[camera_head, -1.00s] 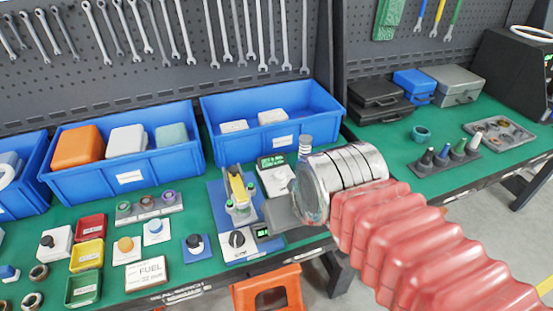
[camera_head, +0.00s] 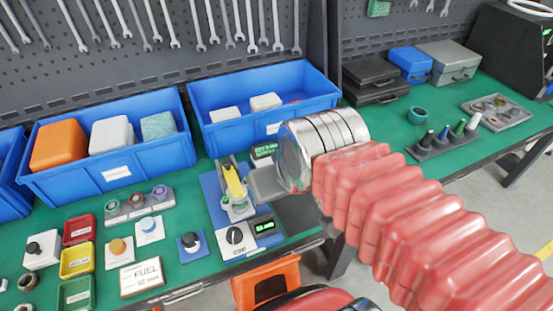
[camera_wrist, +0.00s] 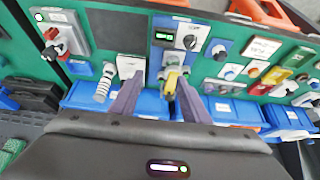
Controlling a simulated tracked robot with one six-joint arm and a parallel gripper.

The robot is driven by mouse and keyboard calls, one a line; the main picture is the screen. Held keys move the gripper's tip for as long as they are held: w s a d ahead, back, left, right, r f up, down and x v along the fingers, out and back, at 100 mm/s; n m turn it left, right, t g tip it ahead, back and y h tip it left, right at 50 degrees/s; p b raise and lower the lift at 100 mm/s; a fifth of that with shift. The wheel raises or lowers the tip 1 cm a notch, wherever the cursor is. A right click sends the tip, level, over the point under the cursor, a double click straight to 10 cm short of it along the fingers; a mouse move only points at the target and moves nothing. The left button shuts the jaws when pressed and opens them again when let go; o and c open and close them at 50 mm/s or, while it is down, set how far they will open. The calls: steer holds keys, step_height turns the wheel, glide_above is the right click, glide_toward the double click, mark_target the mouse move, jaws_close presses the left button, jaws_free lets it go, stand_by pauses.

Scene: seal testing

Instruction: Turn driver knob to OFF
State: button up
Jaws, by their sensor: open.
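A black round knob (camera_head: 235,236) with a pale pointer mark sits on a white plate at the front of a blue board, beside a small lit green display (camera_head: 266,227). I take it for the driver knob; its lettering is too small to read. In the wrist view the knob (camera_wrist: 190,42) lies above and right of my fingers, next to the display (camera_wrist: 164,37). My gripper (camera_wrist: 159,80) is open and apart from the knob, its dark fingers either side of the board's yellow-handled device (camera_wrist: 172,82). In the head view its fingertips cannot be made out.
The yellow-handled device (camera_head: 234,184) stands just behind the knob. A blue-based black knob (camera_head: 190,242) is to its left, with a FUEL plate (camera_head: 141,277) nearer the edge. Blue bins (camera_head: 262,127) stand behind. An orange stool (camera_head: 266,283) is below the table's front edge.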

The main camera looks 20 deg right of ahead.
steer(key=shift+o, duration=0.5)
steer(key=w+d+r+m+g, duration=0.1)
steer(key=w+m, duration=0.2)
steer(key=w, duration=0.4)
steer(key=shift+d+r+m+g, duration=0.3)
steer(key=shift+d+r+m, duration=0.05)
steer(key=shift+r+m, duration=0.05)
steer(key=w+d+f+m+g, duration=0.1)
steer(key=w+d+f+m, duration=0.2)
steer(key=w, duration=0.3)
steer(key=w+d+f+m+g, duration=0.2)
steer(key=w+d+f+m, duration=0.1)
steer(key=w, duration=0.4)
steer(key=w+d+f+m+g, duration=0.1)
steer(key=w+d+f+m, duration=0.2)
steer(key=w, duration=0.3)
steer(key=shift+w+m+g, duration=0.2)
steer(key=shift+m+g, duration=0.1)
steer(key=shift+m, duration=0.6)
steer(key=f, duration=1.3)
steer(key=shift+s+d+f, duration=0.1)
steer(key=shift+s+f, duration=0.2)
steer(key=shift+f, duration=0.1)
steer(key=shift+c, duration=0.5)
